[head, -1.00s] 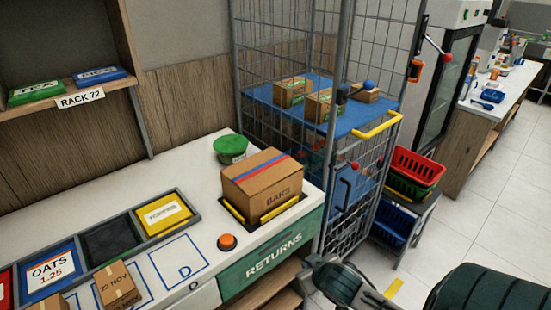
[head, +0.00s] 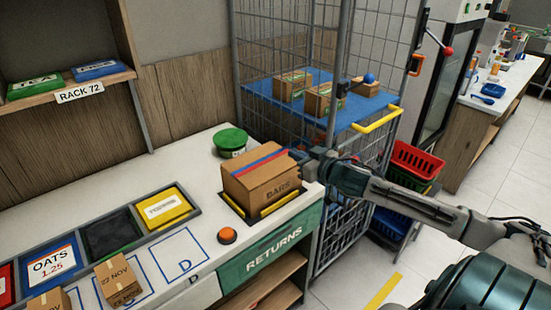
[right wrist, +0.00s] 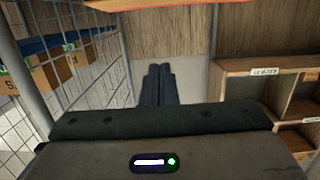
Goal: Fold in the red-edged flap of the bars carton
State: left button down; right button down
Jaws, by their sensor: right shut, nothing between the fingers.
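The brown bars carton (head: 262,187) sits on the white counter's right end, in a dark recess with yellow edges. Red and blue bands run side by side across its top; I cannot tell from here how far the red-edged flap is raised. My right gripper (head: 303,157) is at the carton's upper right corner; I cannot tell whether it touches. Its fingers (right wrist: 158,85) are together and empty in the right wrist view. An orange-brown strip with a red edge (right wrist: 180,4) crosses the top of that view, apart from the fingertips. My left gripper is out of view.
A wire cage (head: 290,50) with cartons on a blue shelf stands close behind and right of the carton. An orange button (head: 227,236) and trays are to the left. My right arm spans the right side.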

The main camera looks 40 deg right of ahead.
jog(key=w, duration=0.1)
send_over(275, 162)
jog(key=shift+f+p, duration=0.35)
jog(key=shift+f, duration=0.25)
notch_tip(275, 162, down, 3)
jog(key=shift+r+p, duration=0.1)
jog(key=shift+p, duration=0.3)
jog(key=shift+f, duration=0.7)
jog(key=shift+f, duration=0.15)
